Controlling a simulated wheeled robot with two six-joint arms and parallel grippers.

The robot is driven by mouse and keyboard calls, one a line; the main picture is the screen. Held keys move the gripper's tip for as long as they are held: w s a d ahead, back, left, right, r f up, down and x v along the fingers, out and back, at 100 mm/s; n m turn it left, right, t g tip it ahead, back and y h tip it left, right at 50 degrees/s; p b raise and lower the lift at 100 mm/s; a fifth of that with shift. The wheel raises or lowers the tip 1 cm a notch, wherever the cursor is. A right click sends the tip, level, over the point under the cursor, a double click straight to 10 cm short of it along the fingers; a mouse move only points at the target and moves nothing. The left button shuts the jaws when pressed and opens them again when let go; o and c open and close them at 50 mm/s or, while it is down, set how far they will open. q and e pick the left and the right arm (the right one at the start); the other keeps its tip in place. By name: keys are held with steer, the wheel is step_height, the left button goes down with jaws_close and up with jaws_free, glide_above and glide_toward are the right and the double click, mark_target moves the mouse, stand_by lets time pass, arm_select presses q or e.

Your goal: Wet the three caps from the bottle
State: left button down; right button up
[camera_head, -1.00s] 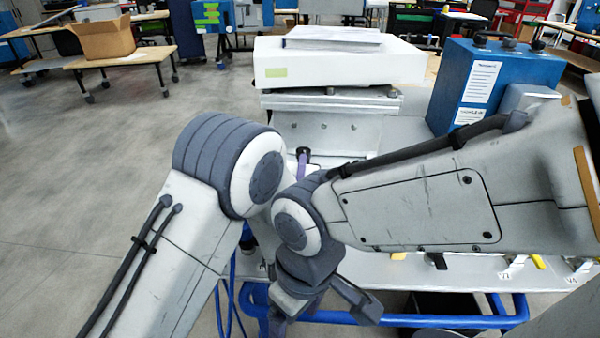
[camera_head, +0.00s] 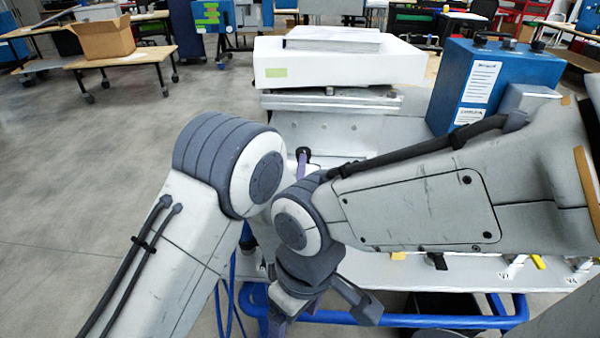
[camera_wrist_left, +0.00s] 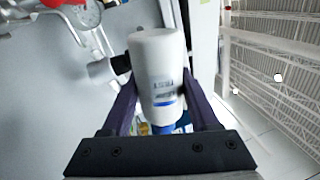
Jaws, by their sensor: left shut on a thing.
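In the left wrist view my left gripper (camera_wrist_left: 165,105) is shut on a white bottle (camera_wrist_left: 158,60). The bottle has a small printed label and a blue band at the end nearer the gripper. In the head view only a purple finger of my left gripper (camera_head: 303,160) shows behind the arm joints; the bottle is hidden there. I cannot make out the three caps.
A white box (camera_head: 340,65) with papers stands at the back of the bench. A blue case (camera_head: 490,85) stands to its right. A blue rail (camera_head: 430,321) runs along the front.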

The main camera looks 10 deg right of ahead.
arm_select(q)
steer(key=shift+r+p, duration=1.7)
steer(key=shift+r, duration=0.85)
